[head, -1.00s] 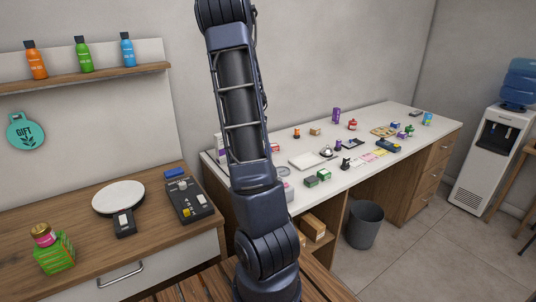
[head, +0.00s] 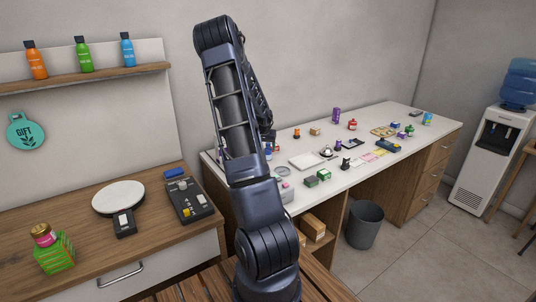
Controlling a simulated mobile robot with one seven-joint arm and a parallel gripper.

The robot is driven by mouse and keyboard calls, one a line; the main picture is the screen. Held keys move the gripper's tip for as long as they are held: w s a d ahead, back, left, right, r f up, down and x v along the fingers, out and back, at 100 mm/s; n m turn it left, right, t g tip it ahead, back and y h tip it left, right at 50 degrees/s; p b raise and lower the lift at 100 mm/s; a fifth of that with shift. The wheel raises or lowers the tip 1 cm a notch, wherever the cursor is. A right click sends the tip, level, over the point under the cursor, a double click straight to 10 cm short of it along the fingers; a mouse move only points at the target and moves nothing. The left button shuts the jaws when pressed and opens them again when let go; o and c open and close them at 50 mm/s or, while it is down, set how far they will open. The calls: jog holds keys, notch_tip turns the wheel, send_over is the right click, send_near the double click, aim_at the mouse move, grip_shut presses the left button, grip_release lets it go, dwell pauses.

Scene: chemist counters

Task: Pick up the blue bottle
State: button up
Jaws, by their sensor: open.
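A blue bottle (head: 127,50) with a dark cap stands upright at the right end of the wall shelf (head: 100,78), at the upper left of the head view. A green bottle (head: 83,55) and an orange bottle (head: 36,61) stand to its left on the same shelf. Nothing touches the blue bottle. My arm rises through the middle of the view, bends at the top and comes down behind itself. My gripper cannot be made out; the arm hides that area. A small blue and white item (head: 268,152) shows beside the arm on the long counter, too small to identify.
The long white counter (head: 420,125) holds many small items. A grey bin (head: 364,226) and water cooler (head: 488,150) stand right.

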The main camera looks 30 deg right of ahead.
aim_at(268, 151)
jog(key=shift+d+x, duration=0.2)
jog(key=shift+x, duration=1.05)
jog(key=shift+d+x, duration=0.15)
jog(key=shift+x, duration=1.15)
jog(key=shift+s, duration=0.2)
jog(key=shift+c, duration=0.5)
jog(key=c, duration=1)
